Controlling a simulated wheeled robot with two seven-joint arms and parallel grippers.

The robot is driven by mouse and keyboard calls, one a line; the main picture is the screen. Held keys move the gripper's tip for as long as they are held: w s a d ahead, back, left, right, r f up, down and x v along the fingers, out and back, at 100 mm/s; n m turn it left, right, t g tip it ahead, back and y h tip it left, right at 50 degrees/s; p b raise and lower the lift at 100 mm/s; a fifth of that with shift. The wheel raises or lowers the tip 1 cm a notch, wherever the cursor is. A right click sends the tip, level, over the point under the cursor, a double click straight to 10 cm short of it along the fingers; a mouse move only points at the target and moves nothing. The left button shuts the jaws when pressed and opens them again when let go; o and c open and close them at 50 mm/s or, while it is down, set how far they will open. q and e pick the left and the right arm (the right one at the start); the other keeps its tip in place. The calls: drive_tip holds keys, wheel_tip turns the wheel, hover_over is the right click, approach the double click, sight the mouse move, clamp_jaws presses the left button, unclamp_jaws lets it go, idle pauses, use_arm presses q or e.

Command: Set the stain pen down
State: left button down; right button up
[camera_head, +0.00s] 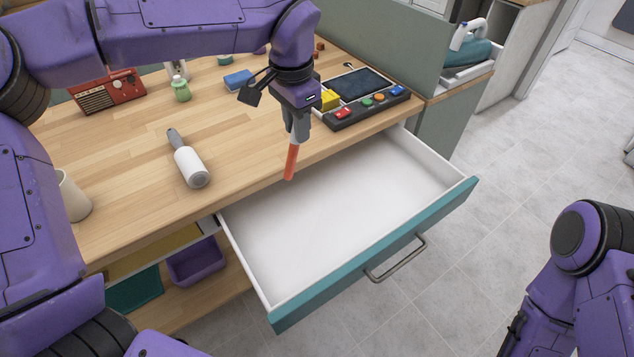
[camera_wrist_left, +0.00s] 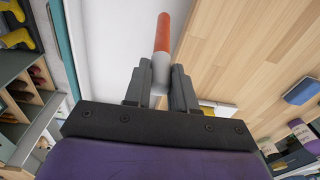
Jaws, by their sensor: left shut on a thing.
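The stain pen (camera_head: 291,161) has an orange-red lower part and a pale grey upper part. My left gripper (camera_head: 298,135) is shut on its grey end, and the pen hangs down, slightly tilted. In the head view it appears over the counter's front edge, by the back of the open drawer (camera_head: 340,205). The left wrist view shows the pen (camera_wrist_left: 164,40) between the two fingers (camera_wrist_left: 160,88), with the white drawer floor and the wooden counter behind it. My right gripper cannot be made out; only part of my right arm shows at the lower right.
The open drawer is empty. On the wooden counter (camera_head: 120,165) are a lint roller (camera_head: 188,165), a red radio (camera_head: 108,92), a green bottle (camera_head: 181,90), a blue block (camera_head: 238,79) and a button panel (camera_head: 365,98). A purple bin (camera_head: 195,262) sits below. The counter's front left is mostly clear.

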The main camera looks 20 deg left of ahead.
use_arm(q)
drive_tip(key=s+d+f+m+g+h+b, duration=0.25)
drive_tip(key=s+m+b, duration=0.35)
drive_tip(key=s+m, duration=0.95)
use_arm(e)
wheel_tip(320, 180, down, 7)
drive_tip(key=s, duration=0.1)
use_arm(q)
drive_tip(key=w+d+f+m+p, duration=0.1)
drive_tip(key=w+f+p, duration=0.3)
drive_tip(key=w+f, duration=0.8)
drive_tip(key=shift+w+d+p, duration=0.35)
drive_tip(key=shift+w, duration=0.85)
use_arm(e)
wheel_tip(320, 180, up, 5)
drive_tip(key=shift+s+d+f, duration=0.1)
use_arm(q)
drive_tip(key=shift+h, duration=0.25)
